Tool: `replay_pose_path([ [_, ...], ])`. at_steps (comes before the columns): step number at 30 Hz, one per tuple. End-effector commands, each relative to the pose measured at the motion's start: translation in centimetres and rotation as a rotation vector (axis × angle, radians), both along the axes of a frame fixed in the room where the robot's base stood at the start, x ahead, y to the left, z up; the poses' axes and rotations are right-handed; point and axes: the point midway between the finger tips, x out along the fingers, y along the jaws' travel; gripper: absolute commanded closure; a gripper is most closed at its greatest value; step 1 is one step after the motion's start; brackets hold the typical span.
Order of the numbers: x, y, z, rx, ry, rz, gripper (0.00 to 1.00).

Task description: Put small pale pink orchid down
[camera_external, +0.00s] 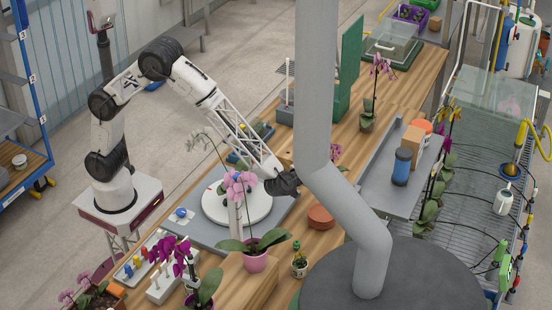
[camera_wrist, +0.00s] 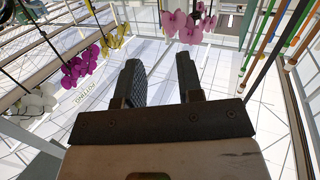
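My gripper (camera_external: 284,183) reaches over the wooden bench beside the thick grey pipe, which may hide its fingertips in the external view. In the wrist view my gripper (camera_wrist: 160,62) has its two dark fingers apart, with only pale background between them. Pale pink blooms (camera_wrist: 190,26) hang just past the fingertips there. In the external view pink blooms (camera_external: 335,153) show right of the pipe, their pot hidden. A larger pale pink orchid (camera_external: 240,184) stands in a magenta pot (camera_external: 257,261) at the bench front. I cannot tell which is the small one.
The grey pipe (camera_external: 314,90) stands close to my gripper. A white round turntable (camera_external: 237,205) lies left of it. Magenta blooms (camera_wrist: 82,65) hang left in the wrist view.

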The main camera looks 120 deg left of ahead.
Motion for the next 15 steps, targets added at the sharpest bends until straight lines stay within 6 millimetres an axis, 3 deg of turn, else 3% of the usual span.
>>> replay_pose_path([
  [1, -0.1, -0.9, 1.5, -0.02, -0.01, -0.05, 0.66],
  [8, -1.0, -5.4, 6.7, -0.126, -0.016, -0.295, 0.66],
  [15, -3.7, -10.7, 11.1, -0.231, 0.024, -0.532, 0.66],
])
